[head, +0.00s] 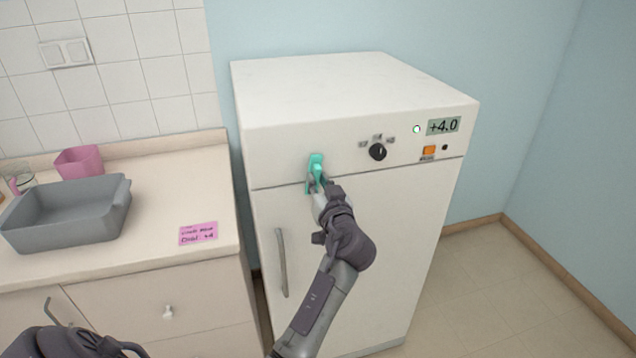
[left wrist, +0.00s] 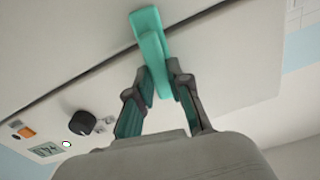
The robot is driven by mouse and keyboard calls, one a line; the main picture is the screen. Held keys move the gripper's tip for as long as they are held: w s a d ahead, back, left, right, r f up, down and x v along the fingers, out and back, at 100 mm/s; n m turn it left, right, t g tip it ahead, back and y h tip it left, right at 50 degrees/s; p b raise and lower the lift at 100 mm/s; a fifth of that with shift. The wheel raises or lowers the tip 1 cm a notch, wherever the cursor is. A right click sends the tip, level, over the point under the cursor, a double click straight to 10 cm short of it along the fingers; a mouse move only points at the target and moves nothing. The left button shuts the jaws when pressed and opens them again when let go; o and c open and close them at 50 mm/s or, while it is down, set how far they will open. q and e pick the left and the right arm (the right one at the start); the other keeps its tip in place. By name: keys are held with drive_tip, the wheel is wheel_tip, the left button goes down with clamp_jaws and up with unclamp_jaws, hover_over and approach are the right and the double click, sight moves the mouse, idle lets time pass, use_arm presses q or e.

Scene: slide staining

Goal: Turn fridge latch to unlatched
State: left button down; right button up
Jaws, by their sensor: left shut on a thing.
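The teal fridge latch (head: 316,160) sits on the white fridge's front panel, just above the door seam. Its lever points roughly down, over the seam, and is partly hidden by my gripper. My left gripper (head: 318,184) is shut on the lever. In the left wrist view the latch (left wrist: 148,22) shows at the top, and its lever runs down between the two fingers of my left gripper (left wrist: 156,88). The white fridge (head: 345,90) stands against the blue wall, with its door flush with the body. My right gripper is not in view.
The panel also has a black knob (head: 377,152), an orange switch (head: 429,150) and a display (head: 443,126) reading +4.0. A vertical door handle (head: 282,262) is at the left. A counter holds a grey tub (head: 70,225), a pink container (head: 80,162) and a pink note (head: 198,233).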

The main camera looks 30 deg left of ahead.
use_arm(q)
drive_tip(key=m, duration=0.3)
drive_tip(key=shift+m, duration=0.3)
drive_tip(key=m, duration=0.3)
drive_tip(key=shift+w+d+m+p, duration=0.1)
drive_tip(key=shift+w+m+p, duration=0.05)
drive_tip(key=shift+m+p, duration=0.2)
drive_tip(key=m+p, duration=0.1)
drive_tip(key=m, duration=0.2)
drive_tip(key=shift+m, duration=0.35)
drive_tip(key=m+p, duration=0.1)
drive_tip(key=m, duration=0.1)
drive_tip(key=m+p, duration=0.1)
drive_tip(key=m, duration=0.2)
drive_tip(key=shift+w+d+f+p, duration=0.1)
drive_tip(key=shift+f+p, duration=0.1)
drive_tip(key=shift+p, duration=0.15)
drive_tip(key=shift+m, duration=0.3)
